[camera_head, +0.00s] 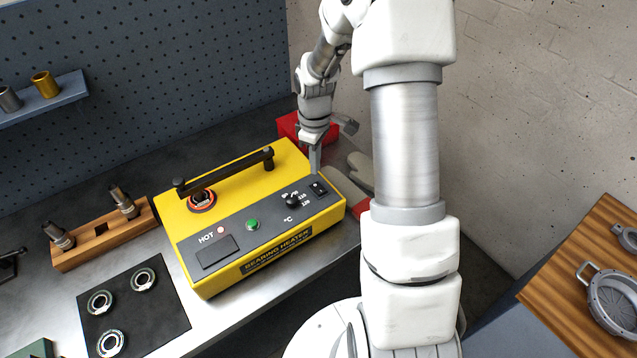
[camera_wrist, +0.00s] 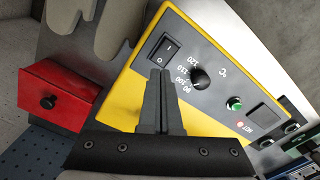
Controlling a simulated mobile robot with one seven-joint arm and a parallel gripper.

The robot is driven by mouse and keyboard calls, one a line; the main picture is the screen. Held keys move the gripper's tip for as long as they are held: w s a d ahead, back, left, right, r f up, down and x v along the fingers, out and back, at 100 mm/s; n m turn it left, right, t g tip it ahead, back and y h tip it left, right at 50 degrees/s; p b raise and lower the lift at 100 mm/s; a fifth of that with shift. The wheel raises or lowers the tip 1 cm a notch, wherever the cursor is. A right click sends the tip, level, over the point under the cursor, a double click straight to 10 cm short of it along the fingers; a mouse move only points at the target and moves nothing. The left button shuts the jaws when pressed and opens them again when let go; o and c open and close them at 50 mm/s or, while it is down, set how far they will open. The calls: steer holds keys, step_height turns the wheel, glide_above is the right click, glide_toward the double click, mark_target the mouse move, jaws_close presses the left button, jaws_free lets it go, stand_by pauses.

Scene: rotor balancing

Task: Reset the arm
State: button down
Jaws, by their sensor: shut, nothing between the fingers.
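My gripper (camera_head: 315,160) is shut and empty. In the head view its fingertips are at the right end of the yellow bearing heater (camera_head: 220,273), close to the black rocker switch (camera_head: 318,188). In the wrist view my gripper (camera_wrist: 161,75) points at the heater's grey panel, with the switch (camera_wrist: 166,53) and the black dial (camera_wrist: 202,77) just beyond the fingertips. I cannot tell whether the fingertips touch the panel. A green button (camera_head: 253,224) and a lit red HOT lamp (camera_head: 221,230) show on the panel.
A wooden block (camera_head: 100,236) with tools and a black mat (camera_head: 130,318) with several bearing rings are left of the heater. A red box (camera_wrist: 62,97) and grey gloves (camera_wrist: 75,20) lie near the gripper. A wooden table (camera_head: 560,290) stands at right.

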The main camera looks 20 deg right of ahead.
steer(key=shift+r+p, duration=0.4)
steer(key=shift+r, duration=0.45)
steer(key=shift+r, duration=0.1)
steer(key=s+a+r+m+t+b, duration=0.1)
steer(key=s+a+r, duration=0.15)
steer(key=r, duration=0.25)
steer(key=s+a+r+m+t+h, duration=0.1)
steer(key=s+r+m, duration=0.15)
steer(key=r, duration=0.35)
steer(key=s+a+r+t+b, duration=0.1)
steer(key=s+a+r, duration=0.15)
steer(key=r, duration=0.25)
steer(key=s+a+r+m+t, duration=0.1)
steer(key=s+r+m, duration=0.1)
steer(key=s, duration=0.5)
steer(key=s+a+r+m+t+y, duration=0.1)
steer(key=s+a+r+m, duration=0.1)
steer(key=s, duration=0.6)
steer(key=shift+a+r+m+t+b, duration=0.25)
steer(key=shift+r+m+t+b, duration=0.15)
steer(key=shift+r, duration=0.25)
